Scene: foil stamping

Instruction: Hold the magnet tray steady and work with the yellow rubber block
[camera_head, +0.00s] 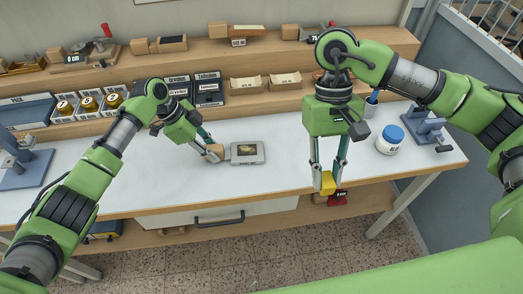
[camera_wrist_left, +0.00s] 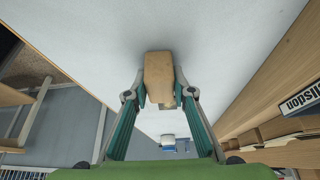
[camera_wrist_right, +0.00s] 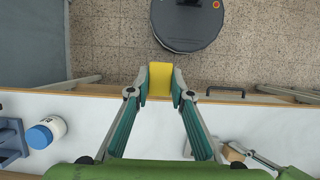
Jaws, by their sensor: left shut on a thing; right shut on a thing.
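The magnet tray (camera_head: 261,153) is a flat grey plate with a dark, gold-marked centre, lying on the white worktable. A brown wooden piece (camera_head: 216,150) is at its left side; I cannot tell whether the two are joined. My left gripper (camera_head: 211,155) is shut on this wooden piece, which also shows between its fingers in the left wrist view (camera_wrist_left: 158,75). My right gripper (camera_head: 328,175) is shut on the yellow rubber block (camera_head: 327,184), held near the table's front edge. The block (camera_wrist_right: 160,80) shows between the fingertips in the right wrist view, over the edge side.
A white jar with a blue lid (camera_head: 390,139) and a blue-grey press (camera_head: 425,127) stand at the right. Several gold rolls (camera_head: 89,103) and dark boxes (camera_head: 208,88) line the back. A drawer handle (camera_head: 220,219) is below the front edge. The table between my grippers is mostly clear.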

